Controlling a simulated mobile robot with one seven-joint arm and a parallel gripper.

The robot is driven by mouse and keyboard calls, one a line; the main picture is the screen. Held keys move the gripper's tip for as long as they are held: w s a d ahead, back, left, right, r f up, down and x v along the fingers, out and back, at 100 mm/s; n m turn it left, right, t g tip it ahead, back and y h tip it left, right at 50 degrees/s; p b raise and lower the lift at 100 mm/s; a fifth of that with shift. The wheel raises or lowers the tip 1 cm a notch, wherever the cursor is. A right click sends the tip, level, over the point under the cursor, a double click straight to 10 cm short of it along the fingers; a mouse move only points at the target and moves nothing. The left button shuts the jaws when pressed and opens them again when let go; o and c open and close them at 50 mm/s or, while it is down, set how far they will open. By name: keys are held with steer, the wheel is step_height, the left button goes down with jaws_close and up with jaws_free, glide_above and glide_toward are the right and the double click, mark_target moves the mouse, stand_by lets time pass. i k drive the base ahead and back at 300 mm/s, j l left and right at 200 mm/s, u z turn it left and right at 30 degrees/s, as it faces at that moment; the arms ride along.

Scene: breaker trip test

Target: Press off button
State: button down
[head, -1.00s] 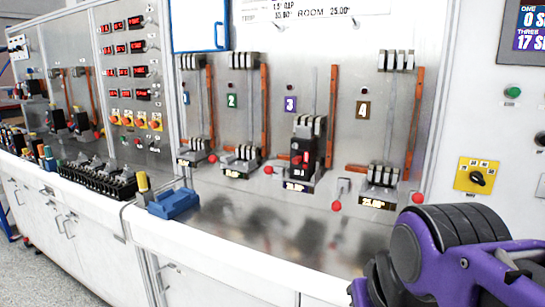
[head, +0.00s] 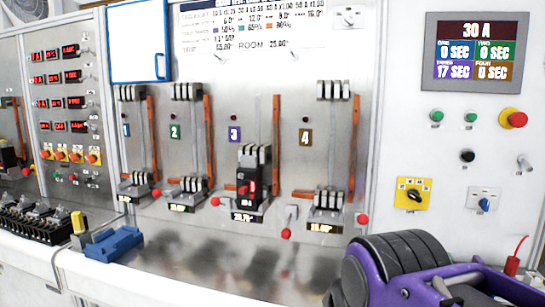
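The right-hand white control panel (head: 390,120) carries several buttons. A red round button (head: 515,118) with a yellow edge is at its far right, below the display. Two green buttons (head: 437,116) sit to its left, and a black button (head: 467,156) is lower down. No label reading "off" is legible, so I cannot tell for certain which is the off button. My purple and black arm shows at the bottom right, below the panel's controls and apart from the red button in the picture. My gripper is not visible.
A display (head: 475,58) reads 30 A and 17 SEC. Below the buttons are a yellow-plated black knob (head: 412,193) and a blue knob (head: 484,202). A black breaker (head: 254,180) stands at station 3. A blue block (head: 114,244) lies on the bench; the bench's middle is clear.

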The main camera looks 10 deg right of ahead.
mark_target(468, 156)
steer(key=z, duration=1.4)
